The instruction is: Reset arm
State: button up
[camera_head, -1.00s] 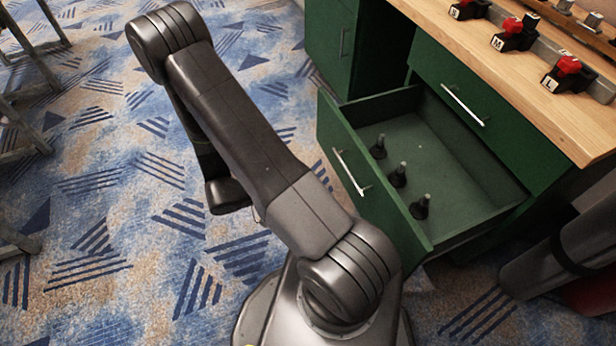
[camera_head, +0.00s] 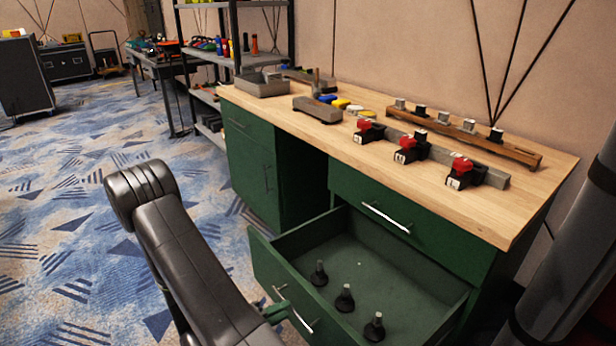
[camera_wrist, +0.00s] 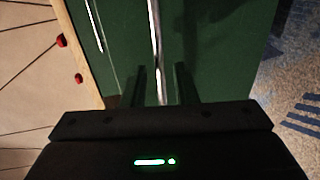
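My arm (camera_head: 185,260) rises from the bottom of the head view, bent at a dark elbow on the left. My gripper (camera_wrist: 160,85) shows in the wrist view with two dark fingers apart and a gap between them. The silver handle (camera_wrist: 156,45) of a green drawer lies in line with that gap, touching neither finger as far as I can see. In the head view, a small part of my gripper (camera_head: 278,303) shows beside the handle of the open lower drawer (camera_head: 265,265). The rest of it is hidden behind my arm.
The open drawer holds three dark knobbed pieces (camera_head: 345,298). A shelf rack (camera_head: 235,45) stands behind.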

jog(key=shift+x, duration=1.85)
jog(key=shift+b, duration=0.3)
